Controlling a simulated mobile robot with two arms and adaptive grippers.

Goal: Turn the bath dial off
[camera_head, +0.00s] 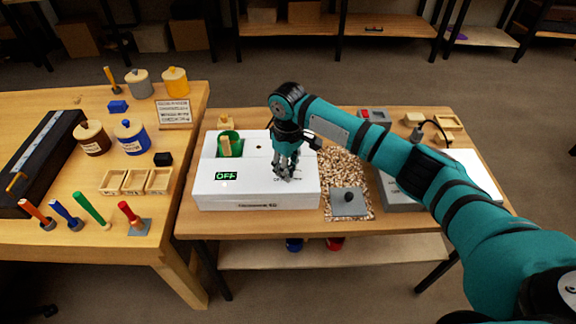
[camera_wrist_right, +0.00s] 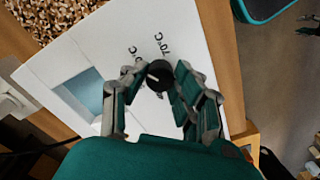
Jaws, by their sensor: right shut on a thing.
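The white bath (camera_head: 255,199) sits on the right-hand wooden table, and its small display (camera_head: 226,176) reads OFF in green. Its black dial (camera_wrist_right: 158,76) shows in the wrist view with a light pointer mark; printed °C labels stand beside it, one reading 70°C and another partly covered by a finger. My right gripper (camera_head: 287,172) comes down onto the bath's top from above. In the wrist view its fingers (camera_wrist_right: 152,88) are closed around the dial. The gripper hides the dial in the head view. My left gripper is not in view.
A green cup-like container (camera_head: 229,143) sits in the bath's opening. A tray of wood chips (camera_head: 341,166) with a grey plate (camera_head: 349,203) lies right of the bath. The left table (camera_head: 110,245) holds jars, boxes and several coloured-handled tools.

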